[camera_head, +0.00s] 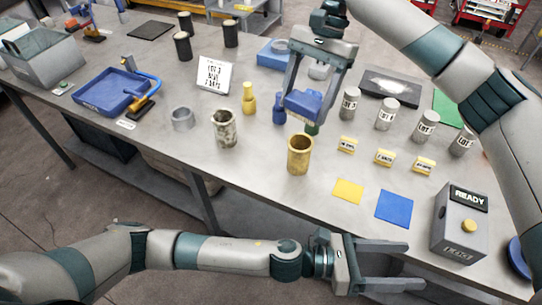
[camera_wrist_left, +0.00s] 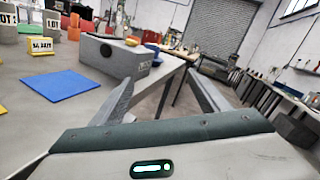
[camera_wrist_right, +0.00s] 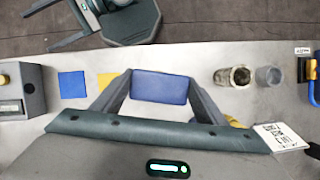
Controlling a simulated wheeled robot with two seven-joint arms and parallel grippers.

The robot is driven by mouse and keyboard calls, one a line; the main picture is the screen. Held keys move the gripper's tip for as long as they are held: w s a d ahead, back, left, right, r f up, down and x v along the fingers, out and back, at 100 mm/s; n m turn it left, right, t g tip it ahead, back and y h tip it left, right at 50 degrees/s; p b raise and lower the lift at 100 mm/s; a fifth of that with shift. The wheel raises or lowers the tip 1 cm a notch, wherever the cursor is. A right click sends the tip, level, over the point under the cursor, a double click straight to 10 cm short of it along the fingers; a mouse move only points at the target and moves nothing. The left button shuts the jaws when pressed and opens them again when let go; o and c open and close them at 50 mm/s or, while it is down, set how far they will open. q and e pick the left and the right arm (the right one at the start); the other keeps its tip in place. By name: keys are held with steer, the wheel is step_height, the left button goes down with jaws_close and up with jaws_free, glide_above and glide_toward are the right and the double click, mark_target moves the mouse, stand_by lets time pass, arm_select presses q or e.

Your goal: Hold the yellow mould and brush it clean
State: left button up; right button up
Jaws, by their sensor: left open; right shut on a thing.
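The yellow mould (camera_head: 300,157) is an open-topped, gold-coloured cylinder standing upright on the table in the head view. My right gripper (camera_head: 306,108) is shut on a blue block (camera_head: 303,102), which looks like the brush's handle, with a dark green part below it. It holds it above the table, just behind the mould and apart from it. The block also shows between the fingers in the right wrist view (camera_wrist_right: 160,87), where I cannot see the mould. My left gripper (camera_head: 412,265) is open and empty, low at the table's front edge, right of the mould.
A speckled mould (camera_head: 225,130) and a grey ring (camera_head: 182,118) stand to the left. Yellow labels (camera_head: 384,158) and several grey canisters (camera_head: 386,115) stand to the right. A yellow square (camera_head: 348,191), a blue square (camera_head: 394,206) and a grey READY box (camera_head: 459,225) lie along the front.

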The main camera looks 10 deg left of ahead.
arm_select(q)
steer(key=w+a+r+m+g, duration=0.2)
steer(key=w+a+r+m, duration=0.3)
steer(key=w+a, duration=0.45)
steer(key=w+a+r+m+g, duration=0.1)
steer(key=w+a+r+m, duration=0.2)
steer(key=w+a+m, duration=0.6)
steer(key=n+t+y, duration=0.1)
steer(key=n+t, duration=0.7)
steer(key=n, duration=0.4)
glide_toward(299, 155)
steer(key=w+f, duration=0.1)
steer(key=w+d, duration=0.1)
steer(key=w+d+f, duration=0.1)
steer(key=w, duration=0.1)
steer(key=shift+w+d+f, duration=0.1)
steer(key=shift+d+f, duration=0.05)
steer(key=shift+f, duration=0.2)
steer(key=shift+d, duration=0.15)
steer(key=x, duration=1.2)
steer(key=shift+f, duration=0.25)
steer(key=c, duration=1.1)
